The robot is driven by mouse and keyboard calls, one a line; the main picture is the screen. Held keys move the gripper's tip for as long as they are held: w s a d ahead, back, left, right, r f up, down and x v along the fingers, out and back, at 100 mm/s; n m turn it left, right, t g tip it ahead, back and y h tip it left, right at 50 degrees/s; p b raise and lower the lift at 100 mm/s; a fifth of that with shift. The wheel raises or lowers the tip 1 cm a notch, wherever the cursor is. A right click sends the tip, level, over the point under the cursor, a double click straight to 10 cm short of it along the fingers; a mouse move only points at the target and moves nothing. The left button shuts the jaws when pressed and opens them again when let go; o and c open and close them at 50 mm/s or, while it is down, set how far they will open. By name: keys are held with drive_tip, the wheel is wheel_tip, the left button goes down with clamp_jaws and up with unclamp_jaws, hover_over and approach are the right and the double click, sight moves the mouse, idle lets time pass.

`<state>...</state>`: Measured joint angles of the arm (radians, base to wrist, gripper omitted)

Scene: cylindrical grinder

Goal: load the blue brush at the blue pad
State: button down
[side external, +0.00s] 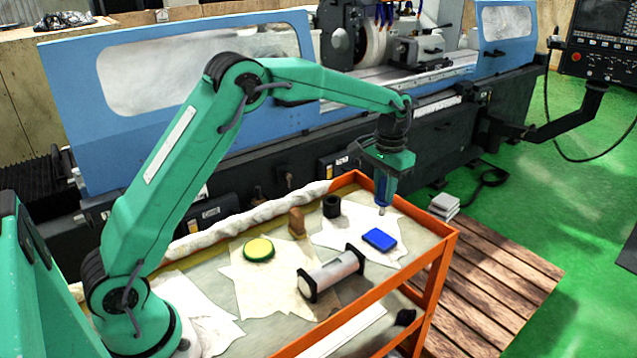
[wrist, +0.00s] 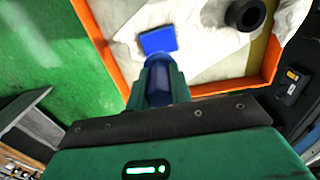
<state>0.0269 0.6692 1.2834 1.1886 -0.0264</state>
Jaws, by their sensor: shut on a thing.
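My gripper (side external: 386,172) is shut on the blue brush (side external: 384,192) and holds it upright, its pale tip down, above the far right part of the cart. In the wrist view the brush (wrist: 158,84) stands between the two green fingers (wrist: 158,92). The blue pad (side external: 379,239) is a flat blue block lying on a white cloth on the cart. It also shows in the wrist view (wrist: 158,40), just beyond the brush. The brush tip appears apart from the pad. Its exact height is hard to tell.
The orange-framed cart (side external: 447,247) has a raised rim. On it are a black ring (side external: 331,206), a brown block (side external: 297,222), a yellow-green round pad (side external: 258,249) and a grey cylinder in black end frames (side external: 332,276). The blue grinder (side external: 190,65) stands behind.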

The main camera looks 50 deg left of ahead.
sight(382, 216)
drive_tip(key=shift+w+d+f, duration=0.1)
drive_tip(key=shift+d, duration=0.05)
drive_tip(key=shift+f, duration=0.2)
drive_tip(key=shift+f, duration=2.8)
drive_tip(key=shift+f, duration=0.7)
idle(0.8)
drive_tip(key=shift+r, duration=3.7)
